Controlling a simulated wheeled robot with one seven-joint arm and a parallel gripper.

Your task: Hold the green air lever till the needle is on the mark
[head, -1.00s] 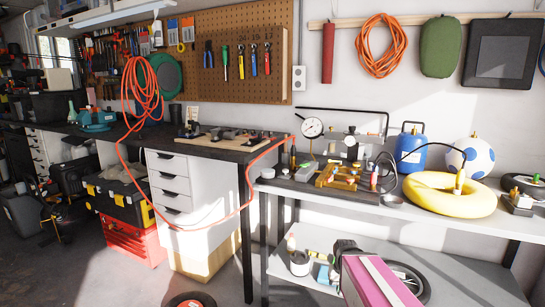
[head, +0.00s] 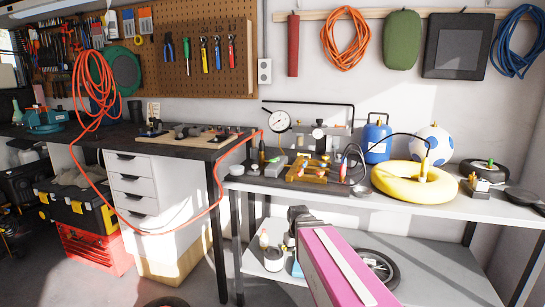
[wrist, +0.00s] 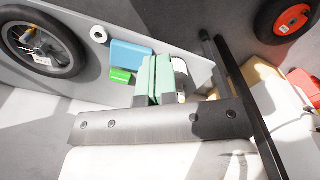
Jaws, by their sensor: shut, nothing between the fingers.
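The round white dial gauge (head: 280,121) stands on a thin stem at the back of the grey workbench. Its needle and mark are too small to read. A brass block with several small levers (head: 318,172) sits on the bench in front of it. I cannot make out which lever is green. My gripper (head: 298,213) is below the bench top's front edge, in front of the lower shelf and well apart from the levers. In the wrist view my gripper (wrist: 153,82) has its two pale green fingers together, with nothing between them.
A yellow ring (head: 415,182), blue tank (head: 376,139) and white-blue ball (head: 432,143) stand right of the levers. An orange hose (head: 215,185) hangs left of the bench. The lower shelf (head: 430,275) holds a wheel (head: 378,268) and small items.

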